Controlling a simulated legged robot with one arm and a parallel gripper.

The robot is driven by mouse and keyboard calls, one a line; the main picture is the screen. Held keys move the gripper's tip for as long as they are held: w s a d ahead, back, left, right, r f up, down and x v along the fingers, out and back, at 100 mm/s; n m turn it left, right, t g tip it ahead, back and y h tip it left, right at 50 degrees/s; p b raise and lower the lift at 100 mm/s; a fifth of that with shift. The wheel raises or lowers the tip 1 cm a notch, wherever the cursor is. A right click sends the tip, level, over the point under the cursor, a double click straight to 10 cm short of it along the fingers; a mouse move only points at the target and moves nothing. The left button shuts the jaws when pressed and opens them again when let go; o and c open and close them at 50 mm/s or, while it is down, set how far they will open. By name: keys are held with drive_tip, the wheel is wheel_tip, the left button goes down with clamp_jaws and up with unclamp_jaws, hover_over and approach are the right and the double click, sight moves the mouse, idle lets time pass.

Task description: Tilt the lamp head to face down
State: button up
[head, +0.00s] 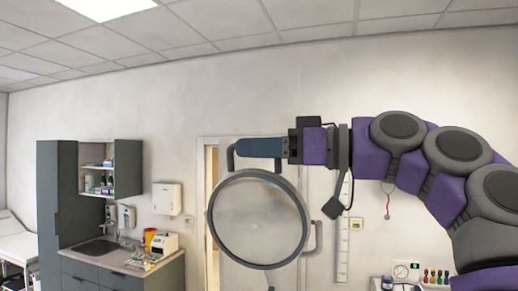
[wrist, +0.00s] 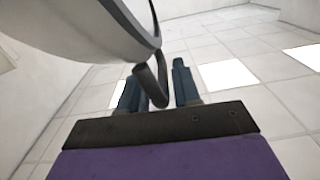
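The lamp head (head: 258,222) is a round disc with a dark grey rim and a pale translucent face, standing roughly upright in the head view. It has a dark curved handle (head: 231,156) at its upper left and another handle (head: 317,238) at its right. My gripper (head: 240,148) is level just above the rim, reaching left to the upper-left handle. In the wrist view the lamp head (wrist: 85,28) fills the upper left. There the handle (wrist: 152,84) runs between the two open fingers of my gripper (wrist: 155,75), with a gap showing beside the right finger. Contact is unclear.
A door (head: 209,165) stands behind the lamp head. A grey cabinet (head: 55,190) and sink counter (head: 120,268) are at left, with a bed (head: 15,240) at the far left edge. Medical items (head: 436,277) are at lower right.

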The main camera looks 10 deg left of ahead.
clamp_jaws()
idle(0.3)
